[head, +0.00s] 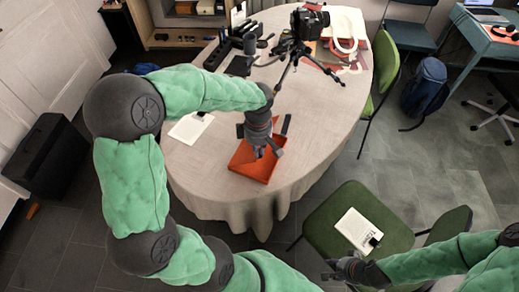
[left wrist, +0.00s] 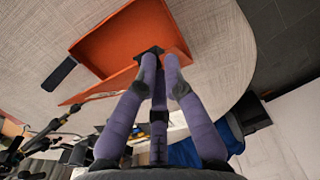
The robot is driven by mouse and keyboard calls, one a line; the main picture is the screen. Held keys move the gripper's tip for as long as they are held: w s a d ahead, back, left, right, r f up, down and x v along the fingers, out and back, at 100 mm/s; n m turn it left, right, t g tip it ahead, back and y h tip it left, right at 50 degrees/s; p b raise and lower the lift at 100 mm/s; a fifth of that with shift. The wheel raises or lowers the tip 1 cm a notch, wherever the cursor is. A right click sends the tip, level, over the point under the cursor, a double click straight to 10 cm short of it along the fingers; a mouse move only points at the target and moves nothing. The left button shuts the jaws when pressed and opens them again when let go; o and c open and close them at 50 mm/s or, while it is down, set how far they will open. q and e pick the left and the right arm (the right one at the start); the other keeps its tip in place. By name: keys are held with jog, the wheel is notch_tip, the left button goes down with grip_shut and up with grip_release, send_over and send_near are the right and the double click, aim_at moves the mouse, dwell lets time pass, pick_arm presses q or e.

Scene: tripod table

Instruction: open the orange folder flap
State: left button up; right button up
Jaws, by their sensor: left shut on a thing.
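The orange folder (head: 248,168) lies near the front edge of the round table. In the left wrist view its shallow tray-like body (left wrist: 118,40) shows at the top, and the orange flap (left wrist: 112,88) stands apart from it as a slanted panel. My left gripper (head: 267,151) is over the folder and hides part of it. In the left wrist view the left fingers (left wrist: 160,62) are closed together at the flap's edge, by a small dark piece. My right gripper (head: 343,268) is low beside the green chair, away from the folder; its fingers are too small to read.
The cloth-covered table (head: 215,170) holds a camera on a tripod (head: 300,35), a dark pen-like item (head: 286,124), a white card (head: 191,127) and a black rack (head: 222,50). A green chair (head: 335,205) with a clipboard (head: 356,228) stands at the front right.

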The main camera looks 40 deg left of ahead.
pick_arm(q)
jog(key=shift+s+a+r+p, duration=0.2)
jog(key=shift+a+r+p, duration=0.4)
jog(key=shift+a+r, duration=0.4)
jog(key=shift+a+f, duration=0.1)
jog(key=shift+a, duration=0.05)
jog(key=shift+a+r, duration=0.2)
jog(key=shift+a, duration=0.1)
jog(key=shift+s+a+r+p, duration=0.1)
jog(key=shift+a+r+p, duration=0.15)
jog(key=shift+a, duration=0.2)
jog(key=shift+s+a+r+p, duration=0.1)
jog(key=shift+a+r+p, duration=0.15)
jog(key=shift+a, duration=0.15)
jog(key=shift+s+a+r, duration=0.1)
jog(key=shift+a+r, duration=0.05)
jog(key=shift+a, duration=0.35)
jog(key=shift+c, duration=0.2)
jog(key=shift+s+a+r+p, duration=0.1)
jog(key=shift+a+r+p, duration=0.1)
jog(key=shift+a, duration=0.25)
jog(key=shift+s+a+r+p, duration=0.1)
jog(key=shift+a+p, duration=0.1)
jog(key=shift+a, duration=0.2)
grip_shut()
jog(key=shift+a, duration=0.1)
